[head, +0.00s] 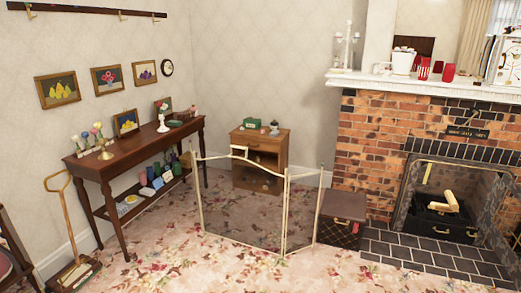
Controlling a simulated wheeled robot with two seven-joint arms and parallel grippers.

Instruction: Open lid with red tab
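A brown box (343,207) with a dark lid stands on the floor at the left end of the hearth in the head view. Its lid looks shut. A small red spot (355,228) shows on its front, possibly a red tab; it is too small to be sure. A black box (447,222) with gold-coloured fittings sits inside the fireplace, and a pale yellow object lies on top of it. I see no red tab on the black box. Neither of my grippers is in view.
A folding screen (245,200) with a pale frame stands left of the brown box. The dark tiled hearth (430,255) lies to its right. A small wooden cabinet (259,160) and a long side table (135,160) stand behind. The carpet in front is clear.

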